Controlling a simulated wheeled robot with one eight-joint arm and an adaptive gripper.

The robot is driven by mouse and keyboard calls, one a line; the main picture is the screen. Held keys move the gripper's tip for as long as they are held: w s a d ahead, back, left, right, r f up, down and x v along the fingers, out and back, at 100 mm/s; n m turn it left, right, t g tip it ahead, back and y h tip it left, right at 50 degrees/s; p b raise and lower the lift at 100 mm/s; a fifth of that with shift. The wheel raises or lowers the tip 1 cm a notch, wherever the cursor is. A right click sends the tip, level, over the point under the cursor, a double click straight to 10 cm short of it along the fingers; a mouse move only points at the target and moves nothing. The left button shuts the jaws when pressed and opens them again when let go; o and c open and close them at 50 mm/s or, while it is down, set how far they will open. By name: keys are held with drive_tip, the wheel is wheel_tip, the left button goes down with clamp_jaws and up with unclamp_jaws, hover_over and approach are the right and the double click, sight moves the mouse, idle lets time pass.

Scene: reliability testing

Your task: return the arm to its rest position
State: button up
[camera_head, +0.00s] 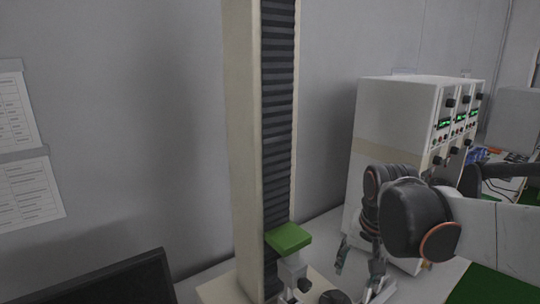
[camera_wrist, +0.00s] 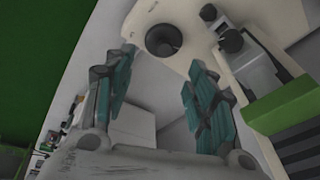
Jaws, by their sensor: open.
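My gripper (camera_head: 358,278) hangs at the lower right of the head view, at the end of my arm, with its fingers pointing down. Its two teal-padded fingers stand apart in the wrist view (camera_wrist: 160,80). Nothing shows between them, so the gripper is open and empty. My arm reaches in from the right edge of the head view and partly covers a white instrument cabinet. The gripper is to the right of a tall column stand (camera_head: 243,150), in front of the cabinet.
The stand has black bellows (camera_head: 279,120) and a green-topped bracket (camera_head: 289,238), also in the wrist view (camera_wrist: 285,108). The white cabinet (camera_head: 395,115) with knobs and green displays is close behind my arm. A dark screen (camera_head: 125,285) is at lower left. A green mat (camera_head: 490,285) lies lower right.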

drive_tip(key=s+n+t, duration=0.4)
drive_tip(key=s+n, duration=0.1)
drive_tip(key=s, duration=0.8)
drive_tip(key=shift+s+f, duration=0.2)
drive_tip(key=shift+f, duration=0.05)
idle(1.4)
